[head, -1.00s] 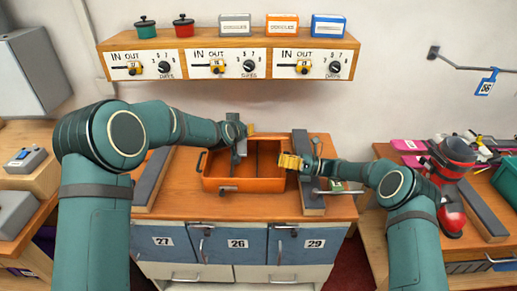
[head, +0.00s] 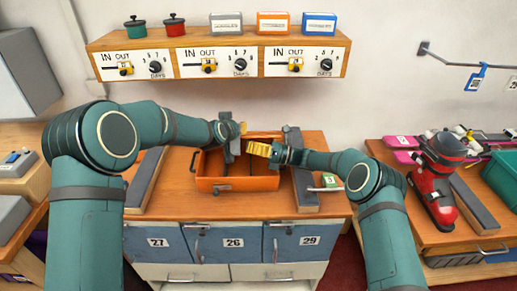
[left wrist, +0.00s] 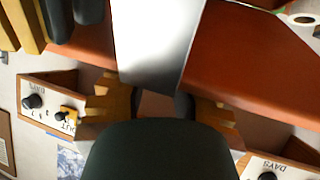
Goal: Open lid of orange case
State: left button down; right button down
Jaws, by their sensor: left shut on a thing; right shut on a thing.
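The orange case (head: 208,186) stands on the wooden bench in the middle of the head view. Its top looks open, with a brown inside, a latch on the front wall and a handle on the left end. I cannot make out the lid separately. My left gripper (head: 242,128) is shut over the back part of the case, and its fingers hide what they hold. It also shows in the left wrist view (left wrist: 161,108), where a grey panel (left wrist: 158,45) lies by the fingers. My right gripper (head: 262,151), with yellow fingers, is shut over the case's right part; its held thing is hidden.
A shelf with dials (head: 215,62) hangs on the wall behind, bearing small boxes and pots. Grey strips lie on the bench on both sides, the right one (head: 305,188) close to my right arm. A red ski boot (head: 437,180) stands on the right bench.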

jog(key=shift+r, duration=0.1)
jog(key=shift+w+r, duration=0.35)
jog(key=shift+r, duration=0.25)
pick_arm(q)
jog(key=c, duration=0.7)
grip_release()
jog(key=shift+s, duration=0.1)
